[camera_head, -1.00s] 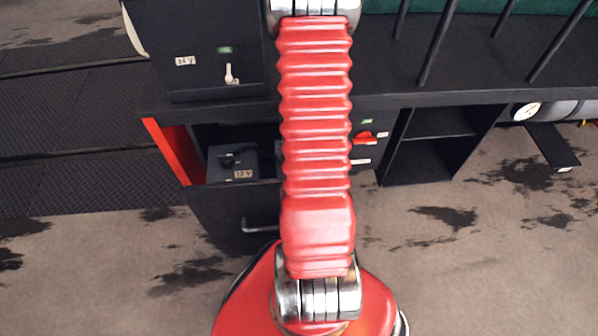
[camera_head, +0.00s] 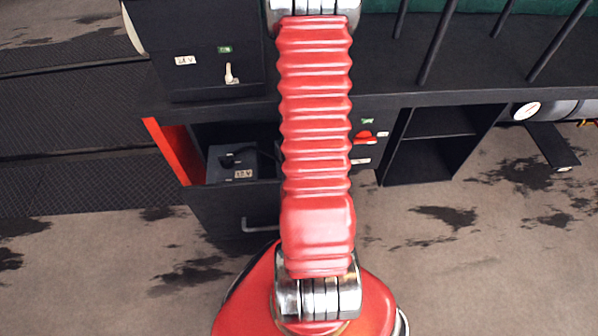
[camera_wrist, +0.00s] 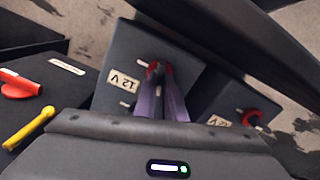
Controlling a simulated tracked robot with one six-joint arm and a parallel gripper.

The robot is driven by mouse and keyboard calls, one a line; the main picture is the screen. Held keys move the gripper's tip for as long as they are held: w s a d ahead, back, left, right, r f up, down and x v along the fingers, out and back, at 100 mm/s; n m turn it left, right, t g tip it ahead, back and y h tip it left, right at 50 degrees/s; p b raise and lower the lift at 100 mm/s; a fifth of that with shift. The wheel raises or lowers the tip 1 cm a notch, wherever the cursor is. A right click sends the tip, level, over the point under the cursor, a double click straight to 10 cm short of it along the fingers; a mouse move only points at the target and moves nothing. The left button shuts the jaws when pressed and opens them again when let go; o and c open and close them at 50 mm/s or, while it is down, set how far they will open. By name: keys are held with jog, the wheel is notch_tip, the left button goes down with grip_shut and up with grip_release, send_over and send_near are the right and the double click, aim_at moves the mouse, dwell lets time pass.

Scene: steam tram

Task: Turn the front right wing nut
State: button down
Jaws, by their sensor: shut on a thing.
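The dark battery box marked 12 V (camera_head: 222,173) sits in an open compartment under the bench. It also shows in the wrist view (camera_wrist: 122,50), with a red ring terminal (camera_wrist: 154,66) and a small pale pin (camera_wrist: 127,104) on its top. My gripper (camera_wrist: 159,82) points down at the red terminal, its purple fingers close together. It is shut on a small part there, which looks like the wing nut; the fingers mostly hide it. My gripper is not visible in the head view, where my red arm covers the middle.
A second labelled dark box with a red ring (camera_wrist: 253,118) stands at right in the wrist view. The compartment has a red side panel (camera_head: 172,150). A white lever (camera_head: 230,73) is on the upper box.

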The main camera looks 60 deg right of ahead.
jog(key=m, duration=0.7)
jog(key=shift+d, duration=0.1)
jog(key=m, duration=0.6)
jog(key=shift+m, duration=0.4)
jog(key=c, duration=1.8)
grip_release()
jog(key=shift+r, duration=0.1)
jog(key=shift+r, duration=6.75)
